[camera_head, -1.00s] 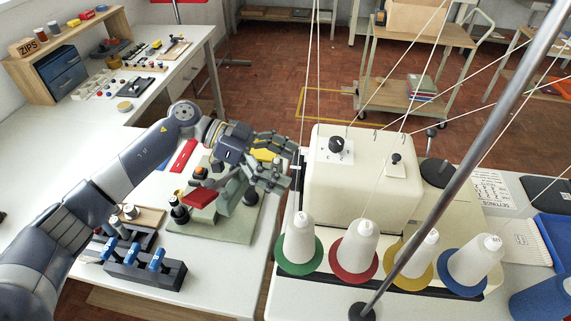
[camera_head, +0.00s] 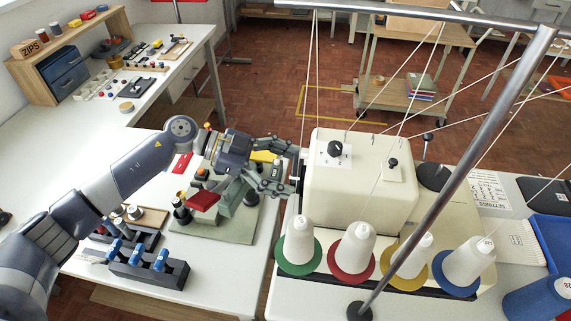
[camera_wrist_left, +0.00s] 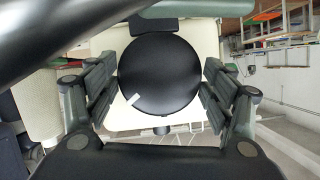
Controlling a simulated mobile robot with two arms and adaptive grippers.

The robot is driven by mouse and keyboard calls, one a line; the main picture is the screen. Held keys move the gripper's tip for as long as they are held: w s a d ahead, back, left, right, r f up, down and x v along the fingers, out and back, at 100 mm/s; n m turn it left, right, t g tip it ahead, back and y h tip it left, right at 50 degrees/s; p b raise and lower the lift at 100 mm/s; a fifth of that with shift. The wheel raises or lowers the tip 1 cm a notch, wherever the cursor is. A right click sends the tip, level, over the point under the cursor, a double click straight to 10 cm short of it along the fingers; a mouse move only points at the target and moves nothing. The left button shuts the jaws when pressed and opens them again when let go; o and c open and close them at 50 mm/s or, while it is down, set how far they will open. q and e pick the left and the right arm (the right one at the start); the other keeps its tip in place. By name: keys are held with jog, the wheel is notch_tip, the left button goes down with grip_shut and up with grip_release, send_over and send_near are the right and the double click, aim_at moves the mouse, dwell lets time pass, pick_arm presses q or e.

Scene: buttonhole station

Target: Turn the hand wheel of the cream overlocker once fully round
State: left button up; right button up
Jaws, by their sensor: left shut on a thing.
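The cream overlocker (camera_head: 352,195) stands on the right-hand table in the head view. Its hand wheel, on the machine's left side, is mostly hidden there by my gripper. In the left wrist view the hand wheel (camera_wrist_left: 160,72) is a black disc facing the camera, with a white mark at its lower left. My left gripper (camera_head: 287,172) reaches the machine's left side. In the left wrist view its fingers (camera_wrist_left: 158,88) stand on both sides of the wheel, shut on its rim. My right gripper is in neither view.
Several thread cones, including one on a red disc (camera_head: 355,251), stand in front of the overlocker. A metal pole (camera_head: 455,175) and threads cross above it. A green-and-grey machine (camera_head: 222,196) on a mat stands below my left arm. A dark block with blue-handled tools (camera_head: 148,268) is near the left table's front.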

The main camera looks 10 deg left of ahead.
pick_arm(q)
jog(key=shift+s+m+t, duration=0.1)
jog(key=shift+m+t, duration=0.5)
jog(key=shift+m, duration=0.4)
jog(key=shift+f, duration=0.1)
jog(key=o, duration=1.1)
jog(key=shift+c, duration=0.2)
notch_tip(320, 180, up, 10)
jog(key=shift+p, duration=0.3)
